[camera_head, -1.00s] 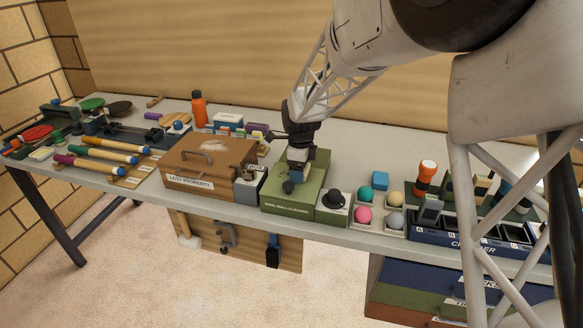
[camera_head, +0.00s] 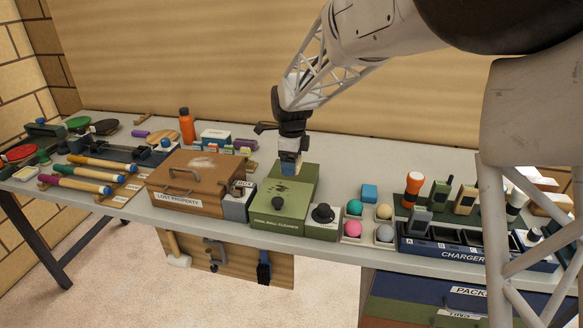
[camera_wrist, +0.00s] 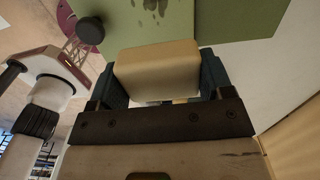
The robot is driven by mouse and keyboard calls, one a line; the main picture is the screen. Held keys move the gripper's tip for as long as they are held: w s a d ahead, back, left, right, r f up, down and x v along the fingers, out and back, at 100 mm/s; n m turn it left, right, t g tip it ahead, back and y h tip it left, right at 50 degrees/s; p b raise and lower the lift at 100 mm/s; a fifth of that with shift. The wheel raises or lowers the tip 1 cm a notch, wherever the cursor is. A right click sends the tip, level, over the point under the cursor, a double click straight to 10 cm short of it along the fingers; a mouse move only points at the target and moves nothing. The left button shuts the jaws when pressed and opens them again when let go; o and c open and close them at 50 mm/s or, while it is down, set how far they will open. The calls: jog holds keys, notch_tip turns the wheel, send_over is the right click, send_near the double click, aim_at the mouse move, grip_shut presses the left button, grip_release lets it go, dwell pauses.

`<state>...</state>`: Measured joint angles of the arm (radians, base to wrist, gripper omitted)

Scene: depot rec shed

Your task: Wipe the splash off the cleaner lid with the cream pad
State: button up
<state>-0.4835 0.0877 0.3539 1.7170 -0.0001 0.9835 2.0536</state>
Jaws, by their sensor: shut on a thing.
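The green ball cleaner (camera_head: 279,222) stands near the table's front edge, with a dark round knob (camera_head: 278,203) on its lid (camera_head: 298,181). A dark splash (camera_head: 284,187) marks the lid behind the knob; it also shows at the top of the wrist view (camera_wrist: 150,5). My gripper (camera_head: 290,166) is at the lid's far end, behind the splash. In the wrist view my gripper (camera_wrist: 162,76) is shut on the cream pad (camera_wrist: 157,66), with a dark finger on each side. I cannot tell whether the pad touches the lid.
The brown lost property box (camera_head: 190,180) and a grey box (camera_head: 238,202) stand to the left.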

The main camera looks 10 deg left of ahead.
jog(key=shift+f, duration=0.25)
dwell(0.8)
